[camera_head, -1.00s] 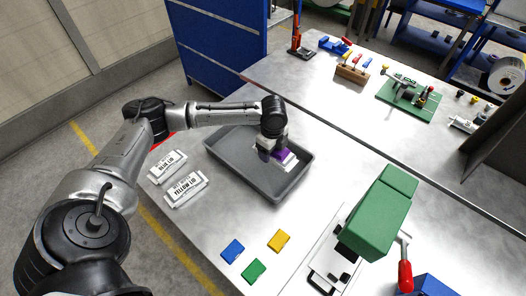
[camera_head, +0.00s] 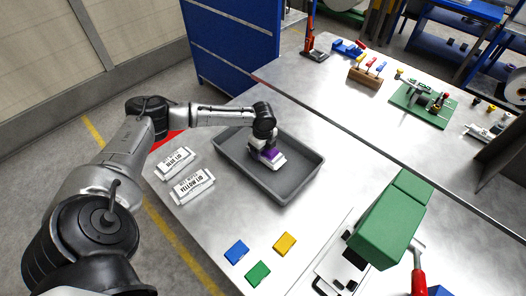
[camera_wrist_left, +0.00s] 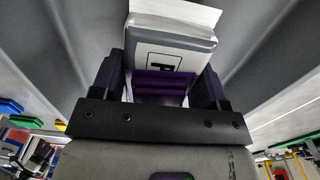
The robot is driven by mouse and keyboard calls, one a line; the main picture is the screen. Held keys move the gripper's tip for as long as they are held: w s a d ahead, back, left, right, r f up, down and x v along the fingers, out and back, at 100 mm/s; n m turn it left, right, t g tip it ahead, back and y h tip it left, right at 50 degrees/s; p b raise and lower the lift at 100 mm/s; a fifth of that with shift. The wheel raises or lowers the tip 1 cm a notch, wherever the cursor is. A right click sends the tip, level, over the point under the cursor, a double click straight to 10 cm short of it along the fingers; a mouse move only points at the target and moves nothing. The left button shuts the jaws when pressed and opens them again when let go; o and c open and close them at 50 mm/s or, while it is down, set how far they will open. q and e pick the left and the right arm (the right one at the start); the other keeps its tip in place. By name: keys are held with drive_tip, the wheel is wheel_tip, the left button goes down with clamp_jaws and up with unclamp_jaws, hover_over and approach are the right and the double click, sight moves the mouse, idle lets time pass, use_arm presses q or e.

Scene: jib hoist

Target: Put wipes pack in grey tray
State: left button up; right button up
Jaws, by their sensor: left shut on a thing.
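The wipes pack (camera_head: 276,161), white and purple, is inside the grey tray (camera_head: 298,180), toward its far side in the head view. My left gripper (camera_head: 265,150) reaches down into the tray and is shut on the pack. In the left wrist view the pack (camera_wrist_left: 172,50) stands between the two dark fingers of the left gripper (camera_wrist_left: 158,85), with a purple part low between them and the tray's grey surface behind. I cannot tell whether the pack touches the tray floor. My right gripper is not in view.
Blue (camera_head: 236,251), green (camera_head: 258,273) and yellow (camera_head: 285,243) pieces lie in front. A green block-shaped object (camera_head: 390,225) stands at right. The tray's near part is empty.

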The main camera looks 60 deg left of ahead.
use_arm(q)
drive_tip(key=shift+f, duration=0.5)
drive_tip(key=o, duration=0.9)
drive_tip(key=shift+f, duration=0.1)
drive_tip(key=shift+o, duration=0.2)
wheel_tip(320, 180, up, 12)
drive_tip(key=shift+r+p, duration=0.1)
drive_tip(key=shift+p, duration=0.85)
drive_tip(key=shift+r, duration=0.1)
